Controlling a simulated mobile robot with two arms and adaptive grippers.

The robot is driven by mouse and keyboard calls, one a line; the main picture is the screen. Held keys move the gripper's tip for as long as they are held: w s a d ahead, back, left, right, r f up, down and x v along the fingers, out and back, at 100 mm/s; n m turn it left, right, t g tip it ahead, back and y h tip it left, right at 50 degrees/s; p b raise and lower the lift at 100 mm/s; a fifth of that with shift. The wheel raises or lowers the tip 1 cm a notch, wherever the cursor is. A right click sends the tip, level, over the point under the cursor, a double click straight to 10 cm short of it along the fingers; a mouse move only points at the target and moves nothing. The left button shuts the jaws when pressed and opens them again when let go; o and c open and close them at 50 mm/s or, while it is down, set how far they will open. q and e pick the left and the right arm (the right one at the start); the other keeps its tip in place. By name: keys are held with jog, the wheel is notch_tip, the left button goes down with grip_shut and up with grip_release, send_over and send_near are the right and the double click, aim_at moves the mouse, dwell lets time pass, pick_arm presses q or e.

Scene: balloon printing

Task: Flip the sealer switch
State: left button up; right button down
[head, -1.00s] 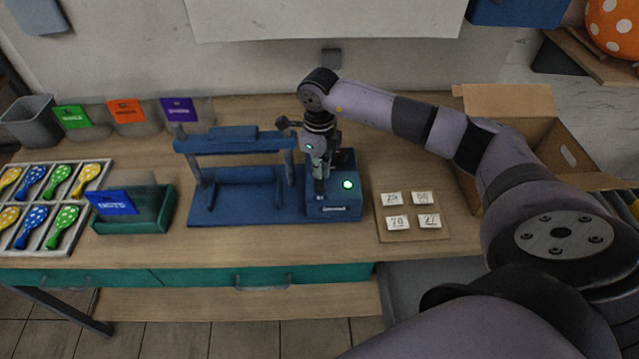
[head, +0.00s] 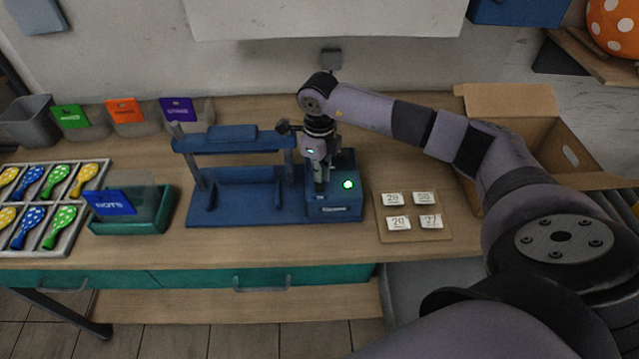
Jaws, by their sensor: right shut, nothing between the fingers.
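The blue sealer (head: 245,208) stands on the middle of the table, with a raised crossbar on posts at its left and a control box (head: 336,210) at its right end. A green light (head: 348,185) glows on top of the box. My right gripper (head: 320,190) points down at the top of the box, left of the green light. It is shut and empty. The switch itself is not clear; the gripper may hide it, and I cannot tell whether they touch. My left gripper is out of view.
A tray of balloons (head: 75,210) and a green bin (head: 160,215) stand at the left. A board with number cards (head: 440,232) lies right of the sealer. An open cardboard box (head: 510,98) is at the right.

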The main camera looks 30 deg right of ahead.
jog(key=shift+r+p, duration=2.05)
jog(key=shift+r, duration=1.45)
jog(key=shift+f, duration=0.1)
